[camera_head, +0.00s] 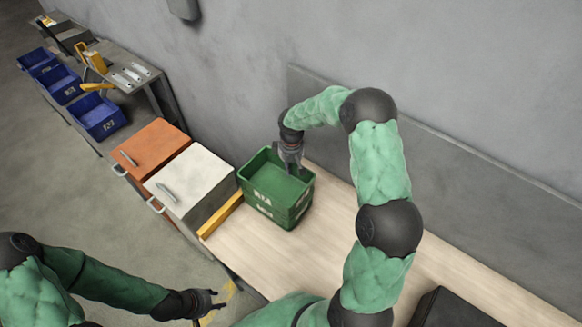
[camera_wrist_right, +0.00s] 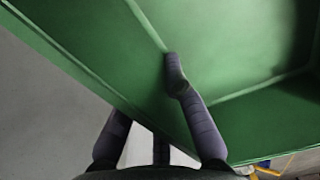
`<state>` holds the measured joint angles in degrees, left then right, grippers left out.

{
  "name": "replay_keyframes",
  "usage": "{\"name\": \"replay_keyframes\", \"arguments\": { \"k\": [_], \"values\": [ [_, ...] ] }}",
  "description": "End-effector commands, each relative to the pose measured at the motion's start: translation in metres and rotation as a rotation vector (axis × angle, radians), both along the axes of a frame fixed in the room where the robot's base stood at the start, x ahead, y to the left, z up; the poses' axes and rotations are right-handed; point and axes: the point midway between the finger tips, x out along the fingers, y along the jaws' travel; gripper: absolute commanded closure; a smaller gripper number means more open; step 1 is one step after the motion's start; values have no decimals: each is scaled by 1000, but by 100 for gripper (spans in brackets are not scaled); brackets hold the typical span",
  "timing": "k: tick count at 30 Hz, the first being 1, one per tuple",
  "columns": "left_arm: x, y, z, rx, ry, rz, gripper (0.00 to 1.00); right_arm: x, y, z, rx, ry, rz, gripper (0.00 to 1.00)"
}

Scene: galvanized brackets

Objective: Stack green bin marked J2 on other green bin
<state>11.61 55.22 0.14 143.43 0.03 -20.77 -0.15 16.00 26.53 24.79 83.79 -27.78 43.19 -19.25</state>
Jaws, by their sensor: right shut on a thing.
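An upper green bin (camera_head: 262,178) stands over another green bin (camera_head: 290,216) on the light wooden tabletop. White markings show on both front faces, too small to read surely. The two look aligned and close together; I cannot tell if the upper one rests fully on the lower. My right gripper (camera_head: 289,168) is shut on the upper bin's far wall. In the right wrist view one finger lies inside the green bin (camera_wrist_right: 235,45) and the others are outside its wall. My left gripper (camera_head: 217,299) is open and empty, low at the front, away from the bins.
A yellow bar (camera_head: 220,215) lies left of the bins, beside white (camera_head: 190,180) and orange (camera_head: 150,146) cabinets. Blue bins (camera_head: 97,117) stand further left. A black box (camera_head: 452,309) is at the lower right. The wall is close behind; the tabletop right of the bins is clear.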

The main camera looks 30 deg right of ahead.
Motion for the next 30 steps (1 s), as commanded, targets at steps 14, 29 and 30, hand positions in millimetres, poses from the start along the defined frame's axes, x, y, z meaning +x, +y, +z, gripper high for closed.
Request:
{"name": "replay_keyframes", "arguments": {
  "k": [14, 29, 30],
  "values": [
    [0, 0, -4, 0, 0, 0, 60, 0, 0, -6, 0, 0, 0, 64],
    [0, 0, 8, 0, 0, 0, 60, 2, -1, 24, -2, -5, 0, 64],
    [0, 0, 8, 0, 0, 0, 60, 2, -1, 32, -2, -5, 0, 64]
  ]
}}
